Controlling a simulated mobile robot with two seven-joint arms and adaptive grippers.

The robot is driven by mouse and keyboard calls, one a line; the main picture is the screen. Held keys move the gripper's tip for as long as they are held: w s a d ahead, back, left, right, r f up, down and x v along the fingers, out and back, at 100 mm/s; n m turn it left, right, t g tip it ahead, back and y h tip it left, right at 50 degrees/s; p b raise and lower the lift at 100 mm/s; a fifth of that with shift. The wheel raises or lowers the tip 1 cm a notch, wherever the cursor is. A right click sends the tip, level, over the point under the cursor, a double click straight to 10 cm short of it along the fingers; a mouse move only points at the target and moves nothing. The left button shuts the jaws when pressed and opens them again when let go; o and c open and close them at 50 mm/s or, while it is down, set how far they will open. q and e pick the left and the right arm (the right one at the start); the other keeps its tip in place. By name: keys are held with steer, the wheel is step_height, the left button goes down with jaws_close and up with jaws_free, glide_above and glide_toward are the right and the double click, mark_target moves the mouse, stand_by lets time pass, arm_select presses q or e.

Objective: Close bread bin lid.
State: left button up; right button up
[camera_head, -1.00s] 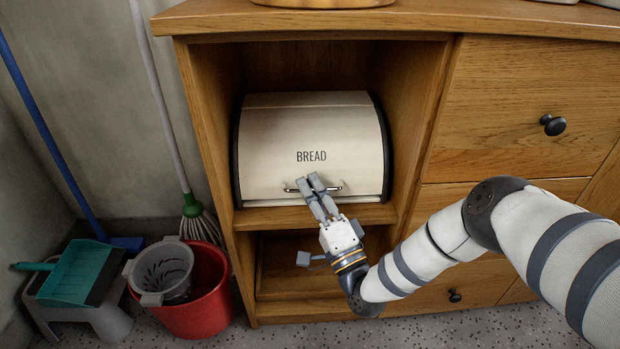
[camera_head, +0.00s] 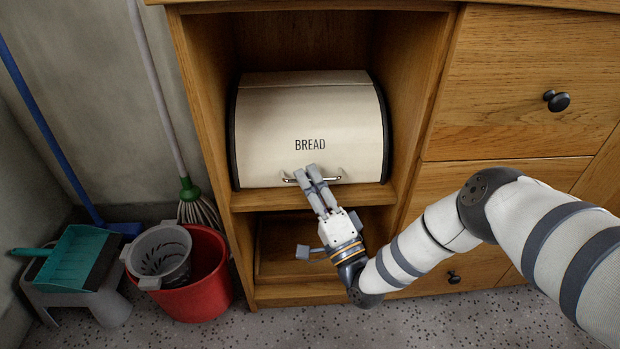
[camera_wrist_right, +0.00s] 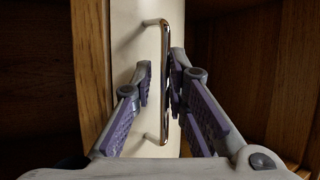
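The cream bread bin (camera_head: 309,112), lettered BREAD, stands in the open upper compartment of a wooden cabinet. Its curved lid (camera_head: 270,150) is down, its lower edge close to the shelf. A shiny handle (camera_head: 338,180) runs across the lid's lower front; it also shows in the right wrist view (camera_wrist_right: 165,115). My right gripper (camera_head: 311,172) is at the handle from the front. In the right wrist view its fingertips (camera_wrist_right: 158,78) stand apart on either side of the bar, the right one very close to it; contact cannot be told. My left gripper is not in view.
The compartment's side walls (camera_head: 417,110) flank the bin. Drawers with dark knobs (camera_head: 557,101) are at the right. A red bucket (camera_head: 207,290), a grey basket (camera_head: 160,252), a teal dustpan (camera_head: 75,258) and a mop (camera_head: 195,205) stand at the left. An open lower shelf lies below.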

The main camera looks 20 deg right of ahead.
steer(key=shift+r, duration=0.1)
steer(key=v, duration=1.2)
